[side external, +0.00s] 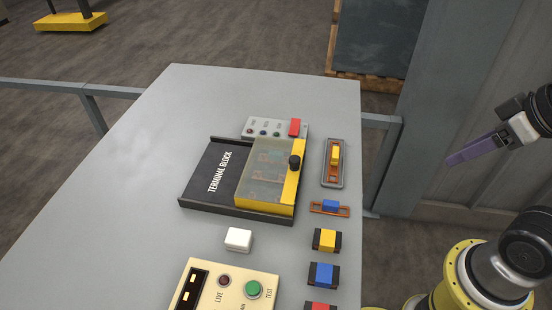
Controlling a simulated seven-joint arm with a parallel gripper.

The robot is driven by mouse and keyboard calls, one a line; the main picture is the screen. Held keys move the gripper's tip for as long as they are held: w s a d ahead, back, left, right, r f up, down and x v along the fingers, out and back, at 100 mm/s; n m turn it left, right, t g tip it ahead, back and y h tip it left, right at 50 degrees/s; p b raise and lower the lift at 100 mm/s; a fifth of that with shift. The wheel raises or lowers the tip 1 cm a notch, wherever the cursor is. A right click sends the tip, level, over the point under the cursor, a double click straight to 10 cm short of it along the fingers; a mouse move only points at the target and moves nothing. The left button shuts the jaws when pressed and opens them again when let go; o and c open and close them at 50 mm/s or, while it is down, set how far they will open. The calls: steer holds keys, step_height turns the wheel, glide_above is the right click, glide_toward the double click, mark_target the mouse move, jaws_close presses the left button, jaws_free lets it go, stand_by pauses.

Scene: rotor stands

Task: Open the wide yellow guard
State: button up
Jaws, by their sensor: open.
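The wide yellow guard (286,190) is a clear panel with a yellow strip along its right side, on the right part of the dark terminal block (205,172). A black knob (294,161) stands on the yellow strip. The clear panel lies over several orange-brown parts inside, so the guard looks closed. My gripper (456,158), with purple fingers, is raised at the right, beyond the table's right edge and apart from the guard. It is open and empty; the fingers overlap from this side, so the gap between them is hidden.
Behind the block is a grey panel with a red piece (295,127). To its right are a yellow slider (335,155) and a blue one (331,205). Several coloured blocks, a white block (238,239) and a cream control box (228,285) stand nearer. The table's left side is clear.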

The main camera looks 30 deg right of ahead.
steer(key=w+a+r+n, duration=0.1)
steer(key=w+r+n, duration=0.3)
steer(key=r, duration=0.3)
steer(key=w+a+r+n+g, duration=0.1)
steer(key=w+a+r+n, duration=0.1)
steer(key=w, duration=0.3)
steer(key=w+a+r+n+g, duration=0.2)
steer(key=w+a, duration=0.1)
steer(key=w, duration=0.3)
steer(key=n+g, duration=0.3)
steer(key=n, duration=0.1)
glide_above(294, 159)
step_height(294, 159, down, 10)
step_height(294, 159, down, 13)
steer(key=shift+d+r, duration=0.1)
jaws_close()
steer(key=shift+r, duration=0.1)
